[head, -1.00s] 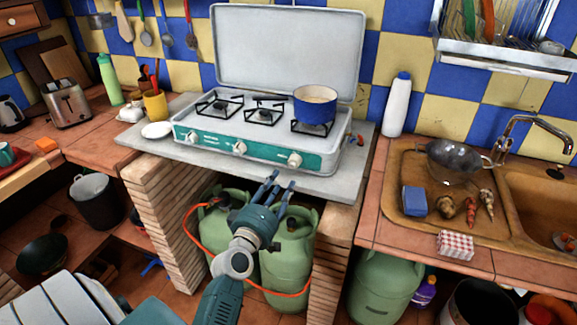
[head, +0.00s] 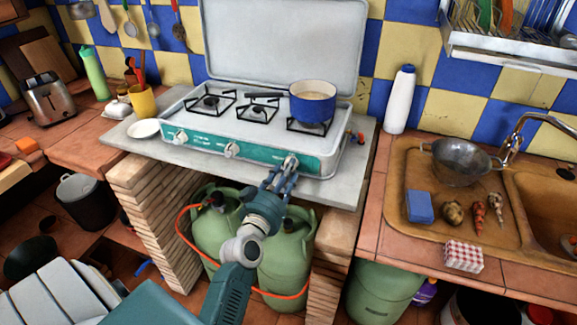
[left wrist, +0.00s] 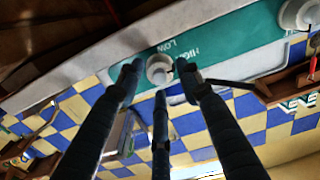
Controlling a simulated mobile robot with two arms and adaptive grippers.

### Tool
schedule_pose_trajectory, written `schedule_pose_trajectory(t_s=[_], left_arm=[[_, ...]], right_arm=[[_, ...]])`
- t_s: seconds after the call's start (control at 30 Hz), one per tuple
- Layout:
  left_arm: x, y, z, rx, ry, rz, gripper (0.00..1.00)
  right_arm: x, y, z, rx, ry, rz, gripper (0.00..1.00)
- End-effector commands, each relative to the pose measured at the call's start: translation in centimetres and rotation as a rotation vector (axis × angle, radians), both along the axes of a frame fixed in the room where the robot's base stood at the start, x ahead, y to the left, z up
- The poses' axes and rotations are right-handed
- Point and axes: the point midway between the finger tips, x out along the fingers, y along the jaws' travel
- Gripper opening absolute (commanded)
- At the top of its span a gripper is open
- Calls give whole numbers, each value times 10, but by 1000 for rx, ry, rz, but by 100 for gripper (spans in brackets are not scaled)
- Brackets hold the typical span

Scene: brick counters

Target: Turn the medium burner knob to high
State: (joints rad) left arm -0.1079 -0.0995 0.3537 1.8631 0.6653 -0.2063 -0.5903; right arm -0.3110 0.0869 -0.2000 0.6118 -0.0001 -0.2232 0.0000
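A white camping stove with a teal front panel (head: 204,142) stands on the grey counter, lid up. Its front has three white knobs: a left knob (head: 180,137), a middle knob (head: 231,150) and a right knob (head: 291,160). I cannot tell which one is marked medium. My left gripper (head: 279,172) is at the right knob. In the left wrist view, its dark fingers (left wrist: 158,76) are spread around this knob (left wrist: 160,69), with small gaps showing; contact is unclear. "LOW" and a partly blurred word are printed beside it. My right gripper is not in view.
A blue pot (head: 313,103) sits on the right burner. Green gas bottles (head: 288,250) with an orange hose stand below the counter, between brick supports (head: 155,215). A white bottle (head: 400,100) and a sink board (head: 400,175) are to the right.

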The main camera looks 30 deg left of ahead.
Motion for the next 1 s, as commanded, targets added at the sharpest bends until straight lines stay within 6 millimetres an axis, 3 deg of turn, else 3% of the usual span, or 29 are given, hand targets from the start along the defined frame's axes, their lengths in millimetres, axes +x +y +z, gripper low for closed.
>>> schedule_pose_trajectory(t_s=[0.23, 0.5, 0.7, 1.0], left_arm=[[21, 5, 0, -1, 0, 0, 36], [22, 6, -1, 0, 1, 0, 36], [22, 6, -1, -1, 0, 0, 2], [22, 6, 1, -91, -21, 0, 2]], right_arm=[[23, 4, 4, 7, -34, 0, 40], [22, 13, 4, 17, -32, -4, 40], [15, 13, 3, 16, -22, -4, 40], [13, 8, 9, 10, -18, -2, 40]])
